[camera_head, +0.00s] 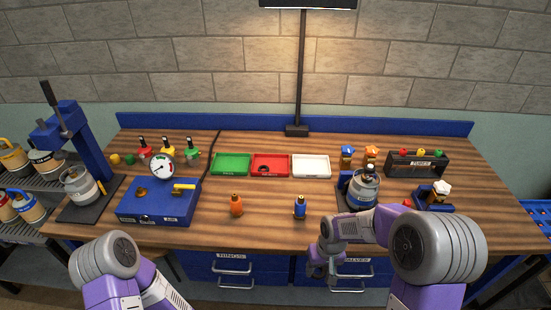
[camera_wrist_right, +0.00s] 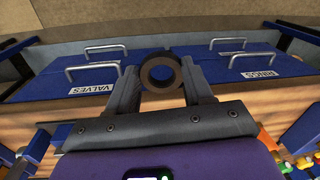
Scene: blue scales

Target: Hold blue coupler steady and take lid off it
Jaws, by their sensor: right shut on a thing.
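A small blue fitting, which looks like the blue coupler (camera_head: 300,208), stands upright on the wooden table near its front edge. A small lighter bit shows at its top, too small to tell whether that is a lid. My right gripper (camera_head: 318,268) is in front of the table edge, below and apart from the coupler. In the right wrist view, my right gripper (camera_wrist_right: 163,84) is shut on a dark ring-shaped piece (camera_wrist_right: 161,62) with a round opening. I cannot tell whether it is a lid. My left arm comes in at lower left, but its gripper is out of view.
A similar orange fitting (camera_head: 236,206) stands left of the coupler. A blue gauge box (camera_head: 150,212) is farther left. Green (camera_head: 231,155), red (camera_head: 284,157) and white (camera_head: 311,178) trays lie behind. A gas canister (camera_head: 364,181) stands to the right. Drawers are under the table.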

